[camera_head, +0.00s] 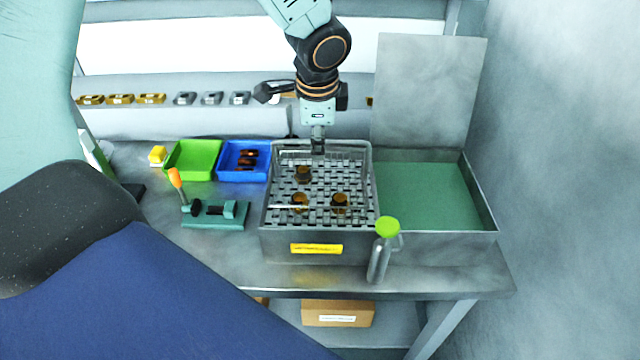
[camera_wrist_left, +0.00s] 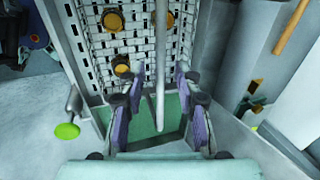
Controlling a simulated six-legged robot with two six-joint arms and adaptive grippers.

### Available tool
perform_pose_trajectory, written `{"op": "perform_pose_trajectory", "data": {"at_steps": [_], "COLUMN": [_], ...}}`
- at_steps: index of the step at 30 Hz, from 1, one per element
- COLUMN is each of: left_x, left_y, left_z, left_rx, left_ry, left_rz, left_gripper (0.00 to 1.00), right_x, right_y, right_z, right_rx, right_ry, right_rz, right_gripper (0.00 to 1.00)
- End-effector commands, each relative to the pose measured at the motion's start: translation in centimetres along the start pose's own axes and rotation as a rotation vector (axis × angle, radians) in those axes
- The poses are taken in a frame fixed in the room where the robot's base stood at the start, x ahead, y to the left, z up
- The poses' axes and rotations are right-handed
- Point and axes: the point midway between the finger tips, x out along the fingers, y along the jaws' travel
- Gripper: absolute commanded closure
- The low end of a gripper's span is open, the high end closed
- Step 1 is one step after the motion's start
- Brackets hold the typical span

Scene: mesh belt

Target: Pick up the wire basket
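The wire basket (camera_head: 285,190) is a grey mesh tray sitting inside a metal tank (camera_head: 275,250) and holding brown round parts (camera_head: 302,173). Its mesh also shows in the left wrist view (camera_wrist_left: 140,45). My left gripper (camera_head: 318,150) points down at the basket's rear side. In the left wrist view, its two fingers (camera_wrist_left: 157,88) are spread, one on each side of a thin rear handle bar (camera_wrist_left: 160,60). Gaps show between bar and fingers; I cannot tell whether the bar lies fully at fingertip depth. My right gripper is not in view.
A green-floored basin (camera_head: 430,195) with a raised lid (camera_head: 428,95) adjoins on the right. Green (camera_head: 193,160) and blue (camera_head: 243,160) bins and a teal fixture (camera_head: 215,213) sit to the left.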

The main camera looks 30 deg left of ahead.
Motion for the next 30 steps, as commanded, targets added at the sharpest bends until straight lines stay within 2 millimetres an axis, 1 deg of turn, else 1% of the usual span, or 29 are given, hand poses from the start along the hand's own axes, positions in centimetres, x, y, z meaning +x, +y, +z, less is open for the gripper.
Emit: {"op": "perform_pose_trajectory", "data": {"at_steps": [1, 3, 11, 23, 30], "left_x": [0.67, 1.16, 1.37, 1.38, 1.35], "left_y": [0.01, -0.02, -0.23, -0.27, -0.29], "left_z": [-0.04, -0.11, -0.33, -0.33, -0.34], "left_rx": [0.000, 0.000, 0.001, 0.001, 0.001], "left_ry": [-0.001, -0.001, 0.000, 0.000, 0.001], "left_rz": [0.001, 0.001, -0.001, 0.000, -0.001], "left_gripper": [0.67, 0.67, 0.67, 1.00, 1.00], "right_x": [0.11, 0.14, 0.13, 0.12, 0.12], "right_y": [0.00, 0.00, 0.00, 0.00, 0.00], "right_z": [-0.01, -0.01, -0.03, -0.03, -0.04], "right_rx": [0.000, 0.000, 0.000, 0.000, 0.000], "right_ry": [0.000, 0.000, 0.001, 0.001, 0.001], "right_rz": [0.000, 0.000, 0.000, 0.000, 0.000], "right_gripper": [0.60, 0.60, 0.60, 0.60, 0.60]}}
